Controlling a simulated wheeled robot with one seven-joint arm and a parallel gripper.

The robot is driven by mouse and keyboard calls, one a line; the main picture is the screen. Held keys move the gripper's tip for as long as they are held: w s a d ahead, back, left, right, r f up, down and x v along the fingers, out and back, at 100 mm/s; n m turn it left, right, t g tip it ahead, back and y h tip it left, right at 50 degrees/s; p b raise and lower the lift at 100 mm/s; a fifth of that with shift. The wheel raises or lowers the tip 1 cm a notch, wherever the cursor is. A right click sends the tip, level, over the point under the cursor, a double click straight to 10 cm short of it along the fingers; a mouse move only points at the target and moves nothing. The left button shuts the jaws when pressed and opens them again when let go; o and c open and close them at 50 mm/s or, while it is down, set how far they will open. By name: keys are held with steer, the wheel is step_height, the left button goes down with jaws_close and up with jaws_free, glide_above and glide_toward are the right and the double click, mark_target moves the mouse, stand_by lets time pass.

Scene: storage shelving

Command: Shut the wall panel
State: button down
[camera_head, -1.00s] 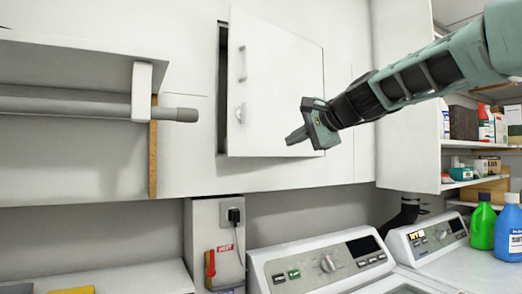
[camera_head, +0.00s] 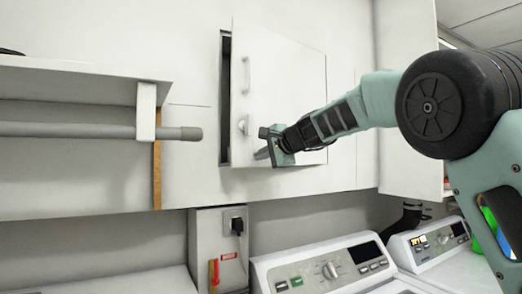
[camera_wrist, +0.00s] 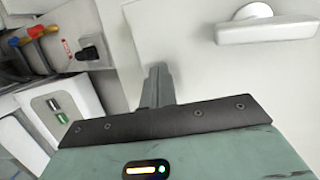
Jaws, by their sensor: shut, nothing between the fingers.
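The wall panel (camera_head: 290,90) is a white door standing slightly ajar, with a dark gap along its left edge. It has a bar handle (camera_head: 246,75) near the upper left and a knob-like latch (camera_head: 242,125) below it. In the wrist view the panel (camera_wrist: 240,75) fills the right side, with a lever-shaped handle (camera_wrist: 265,27) at the top right. My gripper (camera_head: 262,154) is shut and empty, in front of the panel's lower left part, just below and right of the latch. I cannot tell whether the fingertips touch the panel.
A grey rod (camera_head: 100,131) under a shelf ends left of the panel. A wall box with a red lever (camera_head: 214,270) and a plug (camera_head: 236,225) sits below. Washing machines (camera_head: 325,268) stand beneath. A white cabinet (camera_head: 405,100) is at the right.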

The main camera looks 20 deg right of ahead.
steer(key=shift+w+a, duration=0.1)
steer(key=shift+w, duration=0.15)
steer(key=w+a+p, duration=0.1)
steer(key=w+p, duration=0.1)
steer(key=w+a+m+h+p, duration=0.1)
steer(key=w+p, duration=0.2)
steer(key=w+a+h+p, duration=0.1)
steer(key=w+p, duration=0.1)
steer(key=w, duration=0.1)
steer(key=shift+r+m+t, duration=0.25)
steer(key=shift+m+t, duration=0.05)
stand_by(0.3)
